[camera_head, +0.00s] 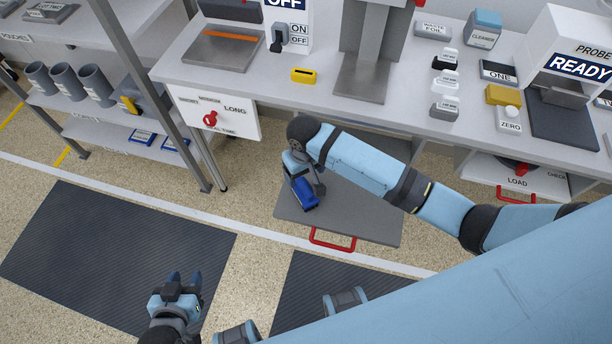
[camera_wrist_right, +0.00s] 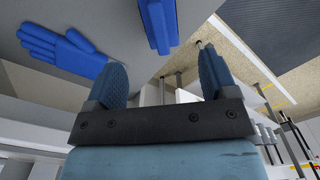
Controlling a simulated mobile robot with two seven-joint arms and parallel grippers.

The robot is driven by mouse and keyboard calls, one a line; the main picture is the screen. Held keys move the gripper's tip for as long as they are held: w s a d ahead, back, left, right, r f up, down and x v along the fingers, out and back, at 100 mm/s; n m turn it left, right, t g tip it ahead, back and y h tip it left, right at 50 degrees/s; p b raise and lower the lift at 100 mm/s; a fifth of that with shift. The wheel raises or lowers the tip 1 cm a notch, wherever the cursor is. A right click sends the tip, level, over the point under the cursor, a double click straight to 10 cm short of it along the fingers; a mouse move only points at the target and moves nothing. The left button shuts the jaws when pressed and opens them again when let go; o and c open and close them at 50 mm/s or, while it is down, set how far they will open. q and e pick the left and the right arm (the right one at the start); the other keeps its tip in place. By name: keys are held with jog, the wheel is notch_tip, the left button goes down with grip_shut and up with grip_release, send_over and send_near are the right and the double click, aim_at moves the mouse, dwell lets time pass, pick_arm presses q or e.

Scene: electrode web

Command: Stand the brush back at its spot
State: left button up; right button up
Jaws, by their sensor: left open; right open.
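I cannot pick out the brush for certain in either view. My right gripper (camera_head: 304,184) is over the grey pull-out tray (camera_head: 360,218) below the bench. In the right wrist view its two blue fingers (camera_wrist_right: 162,85) are apart with nothing between them. A bright blue item (camera_head: 306,196) shows by the gripper, partly hidden. The right wrist view shows a blue glove (camera_wrist_right: 58,45) and a ribbed blue piece (camera_wrist_right: 158,25) on the grey surface beyond the fingers. My left gripper (camera_head: 184,278) is open and empty over the floor at lower left.
The bench holds a yellow block with a dark slot (camera_head: 304,75), a metal plate (camera_head: 222,50) and several small labelled boxes. The tray has a red handle (camera_head: 332,240). My right arm hides part of the bench front.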

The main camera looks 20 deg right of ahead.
jog(key=shift+r, duration=0.25)
jog(key=s+a+f+t+y, duration=0.2)
jog(key=s+f+t+y, duration=0.25)
jog(key=s, duration=0.35)
jog(key=s+d+r+n+t+h, duration=0.1)
jog(key=s+d+r+t, duration=0.1)
jog(key=s+d+t, duration=0.4)
jog(key=s+d, duration=0.1)
jog(key=s, duration=0.2)
jog(key=shift+r, duration=0.35)
jog(key=shift+s+t, duration=0.1)
jog(key=shift+t, duration=0.15)
notch_tip(320, 180, up, 8)
jog(key=p, duration=0.8)
jog(key=shift+d, duration=0.2)
